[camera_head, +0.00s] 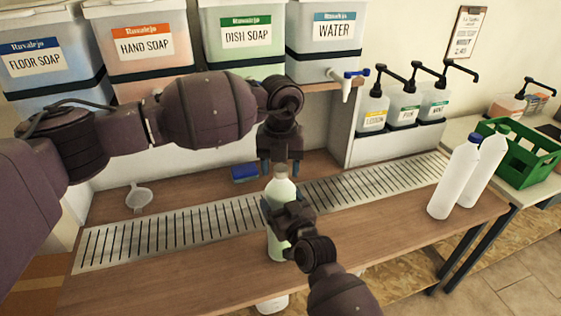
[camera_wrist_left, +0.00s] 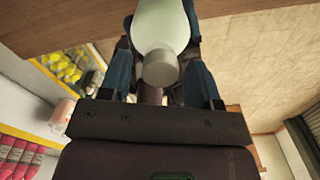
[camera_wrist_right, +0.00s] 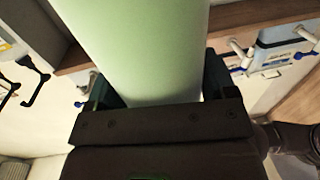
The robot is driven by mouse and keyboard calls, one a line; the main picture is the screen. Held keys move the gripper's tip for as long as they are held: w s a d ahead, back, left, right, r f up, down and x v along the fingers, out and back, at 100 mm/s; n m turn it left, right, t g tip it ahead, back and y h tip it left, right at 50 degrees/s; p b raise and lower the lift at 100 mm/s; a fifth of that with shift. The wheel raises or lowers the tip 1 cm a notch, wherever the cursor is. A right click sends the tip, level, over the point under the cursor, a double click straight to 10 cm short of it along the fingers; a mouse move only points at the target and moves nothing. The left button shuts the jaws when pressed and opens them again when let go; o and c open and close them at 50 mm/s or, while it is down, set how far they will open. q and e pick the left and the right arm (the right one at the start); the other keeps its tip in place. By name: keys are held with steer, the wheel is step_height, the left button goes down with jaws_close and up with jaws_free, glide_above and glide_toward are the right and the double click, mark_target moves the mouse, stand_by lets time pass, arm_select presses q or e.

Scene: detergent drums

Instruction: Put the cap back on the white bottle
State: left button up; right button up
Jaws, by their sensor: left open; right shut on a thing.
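The white bottle (camera_head: 279,244), pale green in tint, stands upright at the front edge of the slotted drain strip. A pale grey-beige cap (camera_wrist_left: 160,68) is at its top, in line with the neck; whether it is screwed tight I cannot tell. My right gripper (camera_head: 277,207) is shut around the bottle's body, which fills the right wrist view (camera_wrist_right: 140,50). My left gripper (camera_head: 280,170) points down over the bottle top. Its fingers are open on either side of the cap, with gaps visible in the left wrist view (camera_wrist_left: 162,85).
Two more white bottles, one blue-capped (camera_head: 453,182) and one green-capped (camera_head: 487,157), stand at the right end. A blue sponge (camera_head: 245,172) and a small strainer (camera_head: 139,197) lie behind the strip. Labelled drums (camera_head: 145,50) line the shelf. A green crate (camera_head: 530,160) is far right.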

arm_select(q)
steer(key=c, duration=1)
steer(key=shift+o, duration=0.2)
steer(key=m, duration=1.2)
steer(key=shift+m, duration=0.3)
steer(key=m, duration=0.5)
steer(key=shift+m, duration=0.3)
steer(key=o, duration=1.1)
step_height(320, 180, up, 12)
